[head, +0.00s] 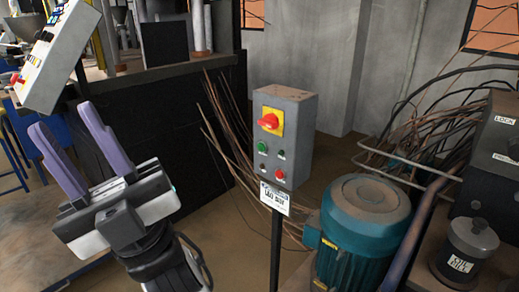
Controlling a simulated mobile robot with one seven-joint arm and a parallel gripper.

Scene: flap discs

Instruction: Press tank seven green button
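A grey control box (298,113) stands on a thin dark post near the middle of the head view. Its front has a red rotary switch (269,121) on a yellow plate, a green button (264,146) at the left below it, and a red button (279,174) lower right. Small dark parts sit beside these buttons. A white label (275,197) hangs under the box; I cannot read it surely. My gripper (64,119) is at the left, with two purple fingers pointing up and spread apart. It is open and empty, and appears clear of the box.
A teal motor (362,240) stands right of the post, with dark machinery (490,150) and cables at far right. A black panel (170,130) and loose brown wires are behind. A white panel with buttons (52,60) is upper left. Bare floor shows between my gripper and the post.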

